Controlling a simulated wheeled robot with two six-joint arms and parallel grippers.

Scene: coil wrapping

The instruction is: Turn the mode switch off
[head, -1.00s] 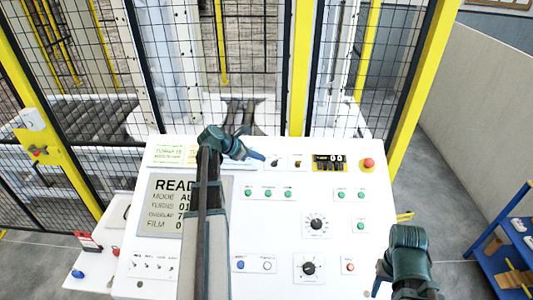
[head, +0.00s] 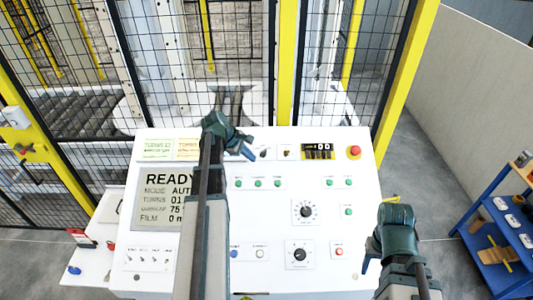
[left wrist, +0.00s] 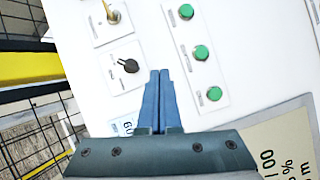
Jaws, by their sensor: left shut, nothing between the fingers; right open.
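A small black selector knob, which I take for the mode switch, is on the upper part of the white control panel (head: 330,270). In the left wrist view the knob (left wrist: 129,66) sits on a white plate, its lever tilted; its label is too small to read. My left gripper (head: 252,157) is shut and empty, its blue fingertips (left wrist: 160,72) just beside the knob plate and apart from the knob. My right gripper (head: 365,267) is open and empty at the panel's lower right edge.
A key switch (left wrist: 112,16) sits beside the knob, and green buttons (left wrist: 201,53) are on its other side. A red emergency button (head: 354,151) is at the upper right. The display (head: 157,205) reads READY, partly covered by my left arm. A mesh fence stands behind.

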